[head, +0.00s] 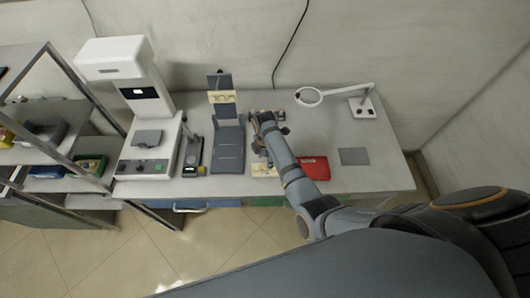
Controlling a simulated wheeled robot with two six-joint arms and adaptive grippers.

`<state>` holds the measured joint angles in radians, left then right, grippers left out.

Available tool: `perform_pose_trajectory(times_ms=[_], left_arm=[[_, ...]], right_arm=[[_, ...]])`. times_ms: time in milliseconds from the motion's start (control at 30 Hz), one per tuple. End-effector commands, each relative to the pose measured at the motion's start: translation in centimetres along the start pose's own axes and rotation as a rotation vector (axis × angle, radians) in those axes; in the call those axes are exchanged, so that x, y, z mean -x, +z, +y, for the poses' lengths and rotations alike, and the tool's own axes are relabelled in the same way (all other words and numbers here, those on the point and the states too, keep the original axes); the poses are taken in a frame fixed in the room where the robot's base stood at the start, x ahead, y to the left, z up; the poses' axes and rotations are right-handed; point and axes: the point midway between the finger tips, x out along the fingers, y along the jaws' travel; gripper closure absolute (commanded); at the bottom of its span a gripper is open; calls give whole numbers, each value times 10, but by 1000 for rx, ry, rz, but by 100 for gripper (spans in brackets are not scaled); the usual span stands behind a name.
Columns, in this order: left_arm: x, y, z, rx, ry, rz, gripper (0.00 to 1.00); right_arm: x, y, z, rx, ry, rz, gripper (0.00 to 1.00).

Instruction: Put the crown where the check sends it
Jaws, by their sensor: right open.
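I cannot pick out the crown; it is too small to tell or hidden by my arm. My right arm reaches in from the lower right, and my right gripper (262,119) is open over the back middle of the bench. A small grey and beige device (281,117) is close by it, partly covered. A red tray (314,168) lies right of my forearm. A beige pad or tray (262,170) lies left of it, partly hidden by the arm. A grey upright rack (226,128) with beige pieces (221,97) stands left of my gripper. My left gripper is not in view.
A large white machine (145,100) with a small screen stands at the left of the bench, with a small dark instrument (193,155) beside it. A ring magnifier (309,97) on an arm stands at the back right. A grey mat (354,156) lies at the right, with bare bench around it.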

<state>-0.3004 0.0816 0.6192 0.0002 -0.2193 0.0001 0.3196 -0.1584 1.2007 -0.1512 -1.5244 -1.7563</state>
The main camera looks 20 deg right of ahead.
Motion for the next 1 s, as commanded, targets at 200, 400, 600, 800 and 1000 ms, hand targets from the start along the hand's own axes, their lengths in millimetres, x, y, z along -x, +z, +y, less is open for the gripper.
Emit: perform_pose_trajectory(times_ms=[200,400,600,800,1000], left_arm=[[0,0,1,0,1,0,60],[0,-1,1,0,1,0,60],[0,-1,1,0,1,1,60],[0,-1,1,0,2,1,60],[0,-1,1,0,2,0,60]], right_arm=[[52,-1,0,0,3,2,50],[75,0,0,0,2,0,50],[78,0,0,1,0,1,50],[78,0,0,1,0,1,50],[78,0,0,1,0,1,50]])
